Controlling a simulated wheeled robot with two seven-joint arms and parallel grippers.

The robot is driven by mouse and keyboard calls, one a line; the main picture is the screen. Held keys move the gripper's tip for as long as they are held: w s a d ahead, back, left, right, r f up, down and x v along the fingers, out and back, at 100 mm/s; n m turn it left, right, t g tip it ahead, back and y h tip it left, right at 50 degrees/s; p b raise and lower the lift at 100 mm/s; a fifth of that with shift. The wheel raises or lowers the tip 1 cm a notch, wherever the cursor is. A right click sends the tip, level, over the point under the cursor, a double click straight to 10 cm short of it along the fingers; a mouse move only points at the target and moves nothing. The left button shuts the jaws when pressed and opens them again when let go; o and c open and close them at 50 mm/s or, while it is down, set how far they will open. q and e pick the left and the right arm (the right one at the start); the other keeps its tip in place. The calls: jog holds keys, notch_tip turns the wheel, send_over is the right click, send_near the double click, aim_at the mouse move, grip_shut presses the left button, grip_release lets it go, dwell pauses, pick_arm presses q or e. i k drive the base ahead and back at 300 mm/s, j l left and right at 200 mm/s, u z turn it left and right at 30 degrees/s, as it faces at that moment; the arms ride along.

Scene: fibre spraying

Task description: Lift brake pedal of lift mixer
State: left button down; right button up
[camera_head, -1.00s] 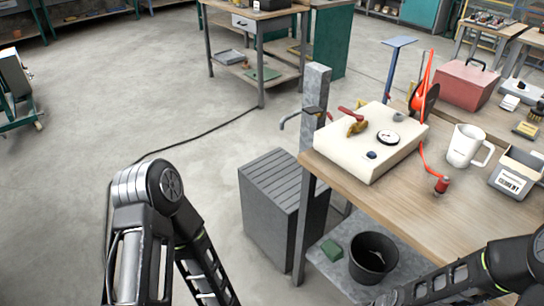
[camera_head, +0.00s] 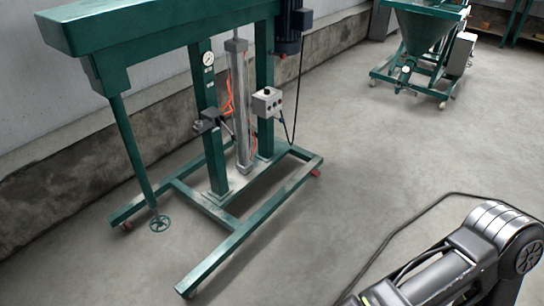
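The lift mixer (camera_head: 213,160) is a green steel frame with two uprights, a top beam and a wheeled floor base, in the left half of the head view. A silver vertical cylinder (camera_head: 241,110) stands between the uprights. A grey block with a dark lever (camera_head: 210,122) sits on the left upright; I cannot tell whether it is the brake pedal. A green shaft (camera_head: 133,150) hangs at the left and ends in a small toothed disc (camera_head: 159,223) near the floor. One of my arms shows at the bottom right, well apart from the mixer. Neither gripper is in view.
A grey control box (camera_head: 267,102) and a round gauge (camera_head: 208,59) are on the mixer. A green hopper machine (camera_head: 425,45) stands at the back right. A black cable (camera_head: 400,228) lies on the floor. A wall runs behind.

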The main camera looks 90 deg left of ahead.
aim_at(314, 172)
jog(key=u, duration=3.55)
jog(key=k+l, duration=0.1)
jog(key=l, duration=0.25)
jog(key=k+l, duration=0.1)
jog(key=l, duration=0.25)
jog(key=k+l, duration=0.1)
jog(key=l, duration=0.6)
jog(key=k, duration=0.05)
